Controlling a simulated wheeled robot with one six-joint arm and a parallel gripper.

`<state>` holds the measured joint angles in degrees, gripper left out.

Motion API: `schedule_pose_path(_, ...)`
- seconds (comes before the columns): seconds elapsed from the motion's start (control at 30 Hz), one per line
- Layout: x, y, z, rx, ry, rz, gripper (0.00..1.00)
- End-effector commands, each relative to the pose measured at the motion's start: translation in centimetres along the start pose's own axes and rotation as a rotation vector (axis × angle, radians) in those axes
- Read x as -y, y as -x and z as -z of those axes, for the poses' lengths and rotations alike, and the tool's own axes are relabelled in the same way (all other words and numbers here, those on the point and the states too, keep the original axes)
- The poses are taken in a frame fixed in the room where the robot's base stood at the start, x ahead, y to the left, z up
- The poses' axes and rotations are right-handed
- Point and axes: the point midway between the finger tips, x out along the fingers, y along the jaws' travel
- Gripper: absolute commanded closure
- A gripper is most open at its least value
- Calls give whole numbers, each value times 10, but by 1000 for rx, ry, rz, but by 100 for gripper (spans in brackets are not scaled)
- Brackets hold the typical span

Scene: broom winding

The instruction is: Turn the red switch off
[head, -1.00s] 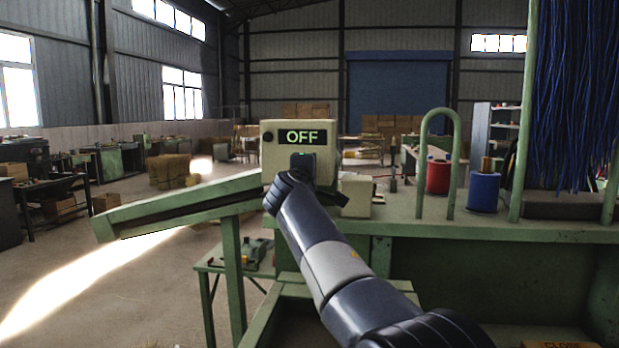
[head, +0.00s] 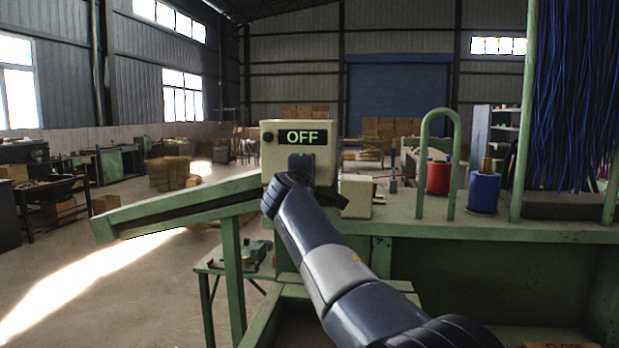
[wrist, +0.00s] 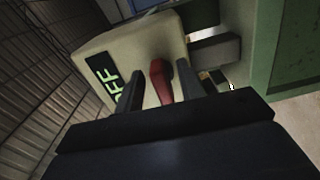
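The cream control box (head: 268,150) stands on the green machine, and its display (head: 303,137) reads OFF in green letters. The red switch (wrist: 161,82) juts from the box face in the wrist view, near the display (wrist: 103,76). My gripper (wrist: 158,86) is at the box, with one finger on each side of the switch. Gaps show between the fingers and the switch, so it looks open. In the head view my gripper (head: 302,163) and wrist cover the lower box face and hide the switch.
A green sloping arm of the machine (head: 180,208) reaches left from the box. A small cream block (head: 357,197), a green hoop (head: 424,150), a red spool (head: 438,177) and a blue spool (head: 484,192) stand on the bench to the right. Blue strands (head: 575,90) hang at far right.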

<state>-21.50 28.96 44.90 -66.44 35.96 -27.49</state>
Motion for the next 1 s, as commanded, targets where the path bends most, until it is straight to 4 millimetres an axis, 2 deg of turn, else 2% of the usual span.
schedule_pose_path(0.3,3,61,1,-3,-2,0,64)
schedule_pose_path(0.5,2,86,1,-2,-1,1,64)
schedule_pose_path(0.67,1,93,0,0,-1,1,64)
schedule_pose_path(1.0,1,92,0,0,-1,2,64)
